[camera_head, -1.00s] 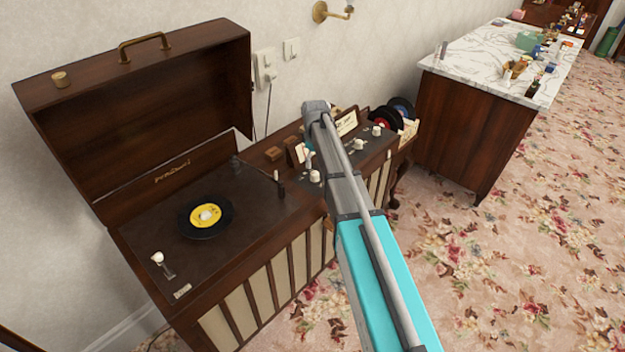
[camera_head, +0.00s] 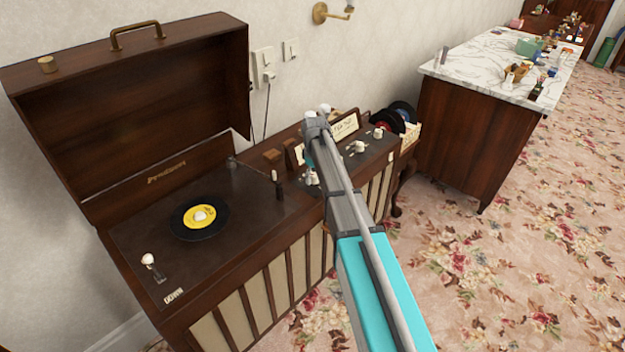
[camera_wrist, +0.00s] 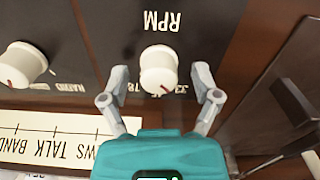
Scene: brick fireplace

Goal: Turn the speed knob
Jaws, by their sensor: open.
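The speed knob (camera_wrist: 158,68) is a white round knob with a red pointer mark, under the label RPM and the number 78 in the wrist view. My gripper (camera_wrist: 161,76) is open, with one finger on each side of the knob. A small gap seems to show between each finger and the knob; contact is hard to judge. In the head view, my arm covers much of the control panel, and a white knob (camera_head: 312,179), likely this one, shows beside it.
A second white knob (camera_wrist: 22,66) marked RADIO stands left in the wrist view, near the tuning dial (camera_wrist: 50,138). The turntable with a record (camera_head: 202,218) lies left under an open lid (camera_head: 130,105). A marble-topped cabinet (camera_head: 480,65) stands right. Carpet is open in front.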

